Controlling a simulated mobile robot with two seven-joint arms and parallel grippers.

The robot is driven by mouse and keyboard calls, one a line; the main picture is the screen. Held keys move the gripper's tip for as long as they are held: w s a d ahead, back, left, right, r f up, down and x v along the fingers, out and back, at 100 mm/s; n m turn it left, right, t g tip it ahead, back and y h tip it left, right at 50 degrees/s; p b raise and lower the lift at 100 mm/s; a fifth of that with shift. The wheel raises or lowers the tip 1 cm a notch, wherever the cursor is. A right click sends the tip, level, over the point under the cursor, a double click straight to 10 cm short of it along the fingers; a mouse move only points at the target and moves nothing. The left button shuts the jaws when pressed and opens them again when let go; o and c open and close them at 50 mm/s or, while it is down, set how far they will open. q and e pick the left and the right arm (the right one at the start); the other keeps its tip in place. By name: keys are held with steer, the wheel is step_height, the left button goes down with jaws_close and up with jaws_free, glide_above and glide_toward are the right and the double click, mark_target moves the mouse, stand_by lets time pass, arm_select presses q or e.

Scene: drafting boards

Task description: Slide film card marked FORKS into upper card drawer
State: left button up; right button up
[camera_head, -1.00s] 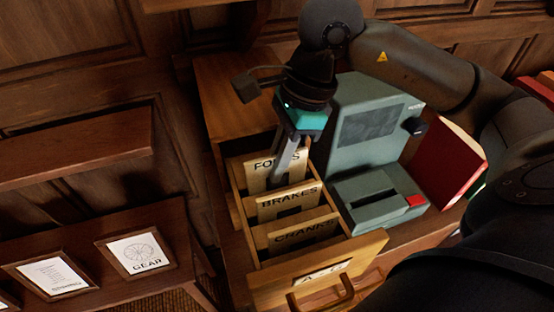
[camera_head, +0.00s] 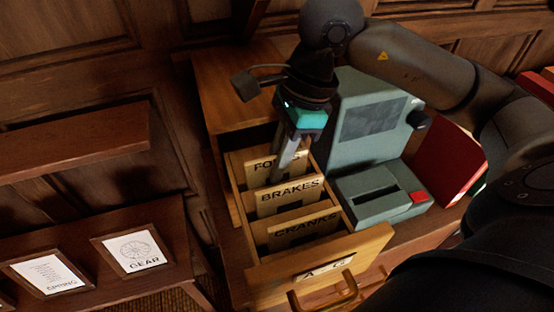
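The FORKS card (camera_head: 262,166) is a tan card standing upright in the rear of the open upper card drawer (camera_head: 334,264). Its lower part is hidden in the drawer. My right gripper (camera_head: 283,172) points down into the drawer, its fingers over the right part of the FORKS card and covering some of its letters. The fingers overlap in this view, so I cannot tell whether they are apart or grip the card. My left gripper is not in view.
The BRAKES card (camera_head: 290,191) and CRANKS card (camera_head: 303,231) stand in front of the FORKS card. A grey-green reader (camera_head: 375,130) and a red binder (camera_head: 450,165) stand right of the drawer. Framed pictures (camera_head: 135,250) lie on a lower-left table.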

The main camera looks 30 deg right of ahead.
steer(key=o, duration=0.5)
steer(key=shift+c, duration=0.2)
steer(key=p+v, duration=0.1)
steer(key=v, duration=1.4)
steer(key=shift+r+p, duration=0.15)
steer(key=shift+p, duration=0.2)
